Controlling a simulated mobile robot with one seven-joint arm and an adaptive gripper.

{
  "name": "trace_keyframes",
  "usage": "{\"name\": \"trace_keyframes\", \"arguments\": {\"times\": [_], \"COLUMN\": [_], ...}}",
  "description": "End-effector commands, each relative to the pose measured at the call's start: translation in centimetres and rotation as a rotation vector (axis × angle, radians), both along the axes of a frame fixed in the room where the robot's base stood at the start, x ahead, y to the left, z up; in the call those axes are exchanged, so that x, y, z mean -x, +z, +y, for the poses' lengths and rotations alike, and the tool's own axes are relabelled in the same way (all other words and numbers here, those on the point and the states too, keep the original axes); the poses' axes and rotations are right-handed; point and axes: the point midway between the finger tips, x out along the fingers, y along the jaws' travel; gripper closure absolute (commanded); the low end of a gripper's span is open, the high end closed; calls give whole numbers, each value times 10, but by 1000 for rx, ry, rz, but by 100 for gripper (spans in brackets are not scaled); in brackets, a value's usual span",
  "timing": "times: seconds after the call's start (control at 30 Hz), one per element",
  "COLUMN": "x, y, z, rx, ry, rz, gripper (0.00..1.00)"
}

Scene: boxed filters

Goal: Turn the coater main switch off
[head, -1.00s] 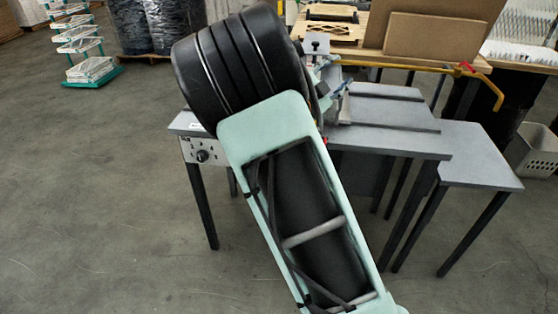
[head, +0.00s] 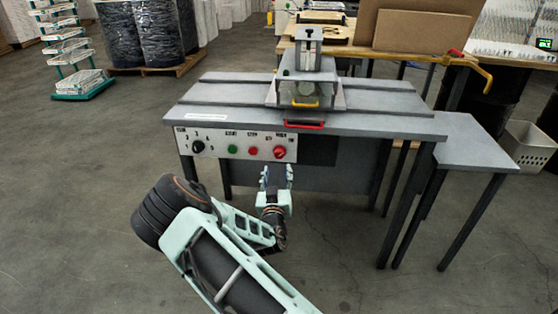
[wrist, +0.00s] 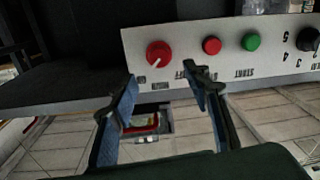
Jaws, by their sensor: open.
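The coater (head: 310,125) is a grey table-like machine with a white control panel (head: 215,145) on its front edge. A large round red knob (head: 279,152), likely the main switch, is at the panel's right end. In the wrist view, which is upside down, the red knob (wrist: 159,54) shows a pale pointer mark; lettering beside it is partly covered by a finger. My gripper (head: 277,174) is open and empty, just in front of and below the knob. In the wrist view its blue-padded fingertips (wrist: 165,84) are spread below the knob, apart from it.
A smaller red button (head: 253,151), a green button (head: 233,149) and a black selector (head: 198,147) sit left of the knob. A red handle (head: 304,125) juts above the panel. A grey side table (head: 470,150) stands right. Floor in front is clear.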

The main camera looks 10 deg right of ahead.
Motion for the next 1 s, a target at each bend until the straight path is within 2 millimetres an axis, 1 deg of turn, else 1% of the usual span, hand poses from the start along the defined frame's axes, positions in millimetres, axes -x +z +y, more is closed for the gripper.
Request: {"name": "trace_keyframes", "arguments": {"times": [0.1,0.3,0.4,0.5,0.63,0.9,0.93,1.0], "x": [-23,-58,-71,-80,-86,-87,-87,-87], "y": [0,-1,0,0,0,1,1,1], "z": [-6,-13,-16,-17,-19,-19,-19,-19], "rx": [0,-1,-1,-1,-2,-2,-2,-2], "ry": [-2,-2,-3,-2,-3,-3,-3,-3], "rz": [-3,-1,-2,-1,-1,-1,-1,-1], "gripper": [56,56,56,56,56,56,57,64]}}
